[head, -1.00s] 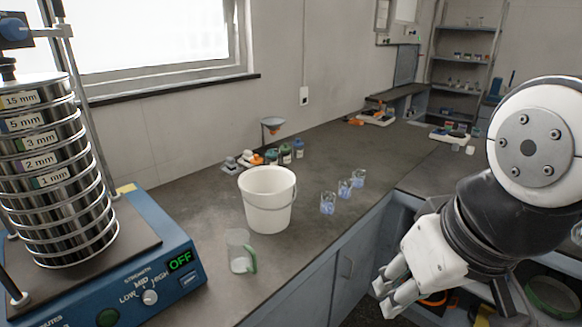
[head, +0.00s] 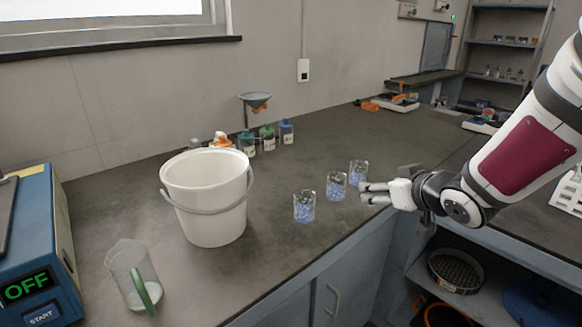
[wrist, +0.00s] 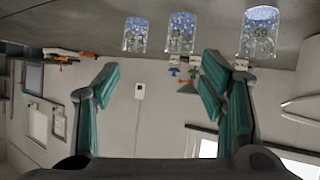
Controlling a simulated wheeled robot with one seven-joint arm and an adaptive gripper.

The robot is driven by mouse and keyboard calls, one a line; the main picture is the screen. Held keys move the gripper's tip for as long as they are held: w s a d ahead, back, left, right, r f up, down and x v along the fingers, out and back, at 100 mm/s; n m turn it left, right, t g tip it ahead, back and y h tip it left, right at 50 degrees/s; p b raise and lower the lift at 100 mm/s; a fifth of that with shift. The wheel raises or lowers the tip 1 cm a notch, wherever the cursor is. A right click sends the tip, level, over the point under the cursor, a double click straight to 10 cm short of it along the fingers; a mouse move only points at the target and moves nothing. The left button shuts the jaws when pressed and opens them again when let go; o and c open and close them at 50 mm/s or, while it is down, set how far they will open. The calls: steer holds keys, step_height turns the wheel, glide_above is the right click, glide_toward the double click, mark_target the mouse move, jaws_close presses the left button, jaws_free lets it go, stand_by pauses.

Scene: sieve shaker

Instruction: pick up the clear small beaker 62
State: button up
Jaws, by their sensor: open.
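Three small clear beakers with blue granules stand in a row on the dark bench: the near one (head: 304,206), the middle one (head: 336,186) and the far one (head: 358,173). No number is legible, so I cannot tell which is beaker 62. My gripper (head: 371,193) is open and empty, just right of the middle and far beakers, its fingers pointing left toward them. In the wrist view the picture is upside down. The beakers (wrist: 136,35), (wrist: 181,33) and (wrist: 259,33) hang along the top, beyond the open fingers (wrist: 160,70); none is between them.
A white bucket (head: 208,205) stands left of the beakers, and a clear jug with a green handle (head: 135,278) at front left. The bench edge runs close beneath my gripper.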

step_height(320, 180, down, 5)
steer(key=w+a+y+b, duration=0.2)
steer(key=y, duration=0.1)
steer(key=b, duration=0.2)
glide_toward(341, 191)
steer(key=shift+n+t, duration=0.3)
steer(key=shift+n, duration=0.1)
steer(key=x, duration=0.5)
steer(key=shift+s+a+f, duration=0.1)
steer(key=shift+a+f, duration=0.25)
steer(key=shift+f, duration=0.1)
steer(key=shift+d+b+x, duration=0.1)
steer(key=shift+b+x, duration=0.45)
steer(key=shift+x, duration=0.75)
steer(key=shift+d+b+x, duration=0.15)
steer(key=shift+b+x, duration=0.4)
steer(key=shift+x, duration=0.75)
steer(key=c, duration=1.3)
steer(key=shift+r, duration=0.25)
